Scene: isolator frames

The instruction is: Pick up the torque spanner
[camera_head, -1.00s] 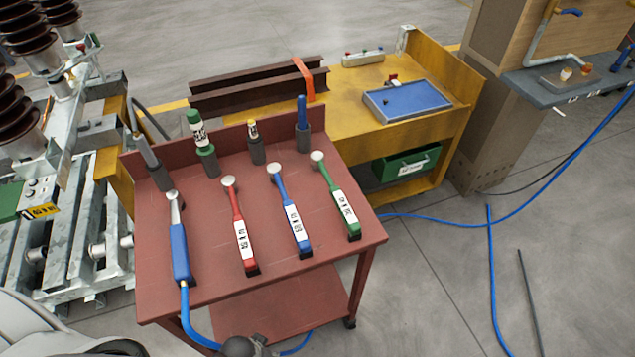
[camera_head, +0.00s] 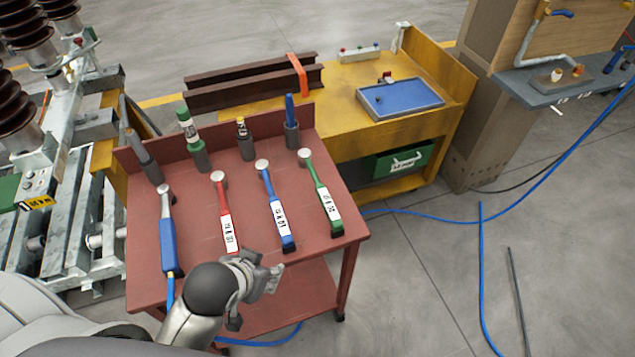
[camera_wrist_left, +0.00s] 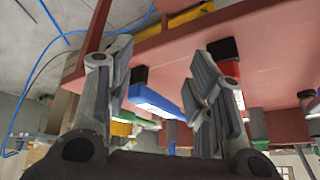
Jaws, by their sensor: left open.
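Three labelled spanners lie side by side on the red table (camera_head: 150,290): a red one (camera_head: 223,205), a blue one (camera_head: 274,210) and a green one (camera_head: 322,190). Their round heads point away from me. The frames do not show which is the torque spanner. My left gripper (camera_head: 256,298) is open and empty at the table's front edge, near the handle ends of the red and blue spanners. In the left wrist view, the blue handle (camera_wrist_left: 155,99) shows between my open fingers (camera_wrist_left: 160,85), and the red handle (camera_wrist_left: 223,49) is partly behind the right finger. My right gripper is not in view.
A blue-handled tool with a hose (camera_head: 168,240) lies at the table's left. Several holders with upright tools, such as a green-topped one (camera_head: 188,127), stand along the back. A yellow bench (camera_head: 335,105) with a blue tray (camera_head: 400,98) stands behind. Floor at right holds a blue hose (camera_head: 481,270).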

